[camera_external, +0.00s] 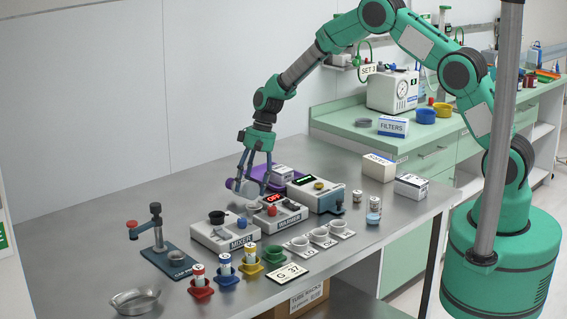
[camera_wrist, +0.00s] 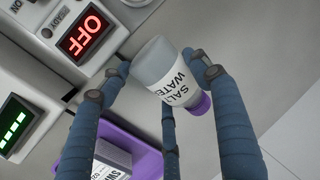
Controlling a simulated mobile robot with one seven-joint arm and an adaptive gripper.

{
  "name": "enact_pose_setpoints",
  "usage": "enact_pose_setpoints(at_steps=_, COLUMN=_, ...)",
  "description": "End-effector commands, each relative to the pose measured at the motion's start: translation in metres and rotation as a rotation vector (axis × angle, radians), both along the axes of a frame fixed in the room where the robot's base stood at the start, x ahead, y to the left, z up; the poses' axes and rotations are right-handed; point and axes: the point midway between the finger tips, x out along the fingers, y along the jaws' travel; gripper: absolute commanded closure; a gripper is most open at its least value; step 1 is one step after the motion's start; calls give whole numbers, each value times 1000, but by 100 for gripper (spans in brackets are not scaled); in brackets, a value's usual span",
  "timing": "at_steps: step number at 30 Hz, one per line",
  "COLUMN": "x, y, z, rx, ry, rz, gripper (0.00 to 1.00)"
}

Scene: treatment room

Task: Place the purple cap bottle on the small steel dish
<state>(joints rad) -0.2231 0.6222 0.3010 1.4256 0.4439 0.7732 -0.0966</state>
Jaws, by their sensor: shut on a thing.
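My gripper (camera_external: 253,182) is over the far part of the steel table, behind the mixer and warmer units. In the wrist view my gripper (camera_wrist: 160,78) has its blue fingers closed around the purple cap bottle (camera_wrist: 178,82). The bottle has a grey body, a white label reading "SALT WATER" and a purple cap; it lies tilted, cap toward the lower right. In the external view the bottle (camera_external: 241,187) is a small pale shape between the fingers. A shallow steel dish (camera_external: 135,301) with side handles sits at the table's front left.
The mixer (camera_external: 226,238) and warmer (camera_external: 277,217) stand just in front of my gripper. A purple tray (camera_external: 211,172) lies behind it. A blue-based press stand (camera_external: 170,257) and several coloured cup holders with vials stand between there and the dish.

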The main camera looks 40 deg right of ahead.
Motion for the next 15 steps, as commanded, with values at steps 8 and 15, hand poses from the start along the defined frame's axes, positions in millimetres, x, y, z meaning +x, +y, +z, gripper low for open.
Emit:
enact_pose_setpoints(at_steps=8, x=0, y=0, z=-17, rx=1, ry=-1, rz=0, gripper=77)
enact_pose_setpoints(at_steps=15, x=0, y=0, z=-18, rx=0, ry=-1, rz=0, gripper=77)
